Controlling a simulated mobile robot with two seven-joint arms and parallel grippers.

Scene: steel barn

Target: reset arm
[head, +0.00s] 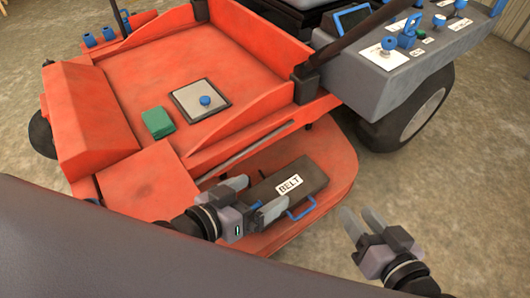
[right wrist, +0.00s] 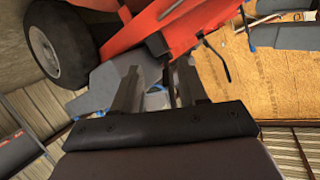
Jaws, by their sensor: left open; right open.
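My left gripper (head: 256,199) is open, low in the head view, over the red deck of the mower. Its fingers are at the left end of a black cover labelled BELT (head: 288,187) with a blue handle (head: 301,209); I cannot tell whether they touch it. My right gripper (head: 361,222) is open and empty to the right of the deck, above the ground. In the right wrist view its two fingers (right wrist: 151,90) are spread apart with nothing clearly held between them.
The red mower (head: 215,50) fills the middle of the head view. A green block (head: 158,123) and a grey plate with a blue knob (head: 205,100) are on it. A grey console (head: 385,70) with blue controls is at upper right. Bare ground (head: 470,190) lies at right.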

